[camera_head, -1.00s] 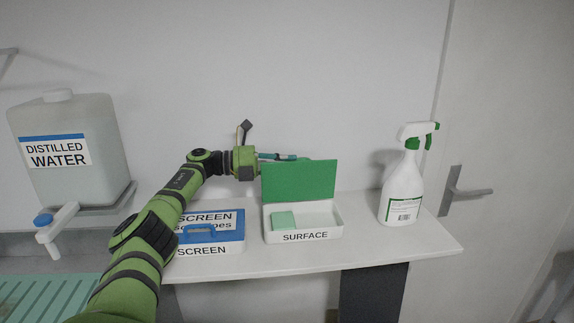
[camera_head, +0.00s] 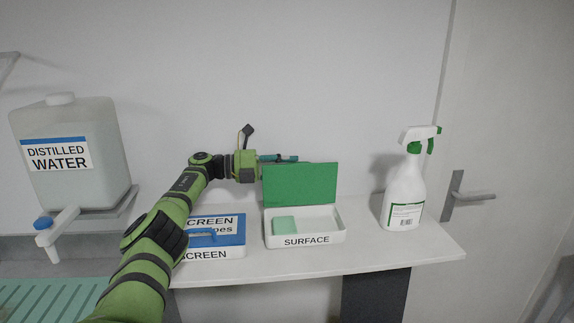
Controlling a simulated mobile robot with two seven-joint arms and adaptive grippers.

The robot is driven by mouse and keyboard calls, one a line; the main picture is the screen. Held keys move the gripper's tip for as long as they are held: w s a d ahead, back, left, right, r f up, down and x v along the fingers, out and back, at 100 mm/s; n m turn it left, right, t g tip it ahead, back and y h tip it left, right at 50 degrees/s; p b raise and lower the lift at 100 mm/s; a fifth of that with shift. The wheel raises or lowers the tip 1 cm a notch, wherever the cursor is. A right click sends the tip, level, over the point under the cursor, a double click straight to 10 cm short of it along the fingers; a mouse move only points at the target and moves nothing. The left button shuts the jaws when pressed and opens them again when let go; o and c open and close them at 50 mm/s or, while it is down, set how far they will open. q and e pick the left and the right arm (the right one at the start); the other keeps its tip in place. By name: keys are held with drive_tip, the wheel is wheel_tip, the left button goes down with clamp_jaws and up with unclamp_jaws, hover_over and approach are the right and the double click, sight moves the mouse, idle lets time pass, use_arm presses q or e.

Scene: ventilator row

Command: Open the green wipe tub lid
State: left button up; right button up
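The green wipe tub (camera_head: 306,240) is a white box marked SURFACE on the shelf. Its green lid (camera_head: 300,184) stands upright along the tub's back edge, so the tub is open. A pale green wipe block (camera_head: 284,225) lies inside at the left. My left arm reaches in from the lower left, and my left gripper (camera_head: 278,158) is at the upper left edge of the lid, partly behind it. The lid hides part of the fingers, so I cannot tell whether they are open or touching it. My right gripper is not in view.
A blue-lidded tub marked SCREEN (camera_head: 222,240) stands left of the green one, partly behind my arm. A spray bottle (camera_head: 404,195) stands at the right. A distilled water container (camera_head: 75,150) with a tap is at the left. The shelf (camera_head: 365,245) is clear between tub and bottle.

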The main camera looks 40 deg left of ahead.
use_arm(q)
drive_tip(key=v, duration=0.7)
drive_tip(key=shift+s, duration=0.2)
drive_tip(key=shift+a, duration=0.15)
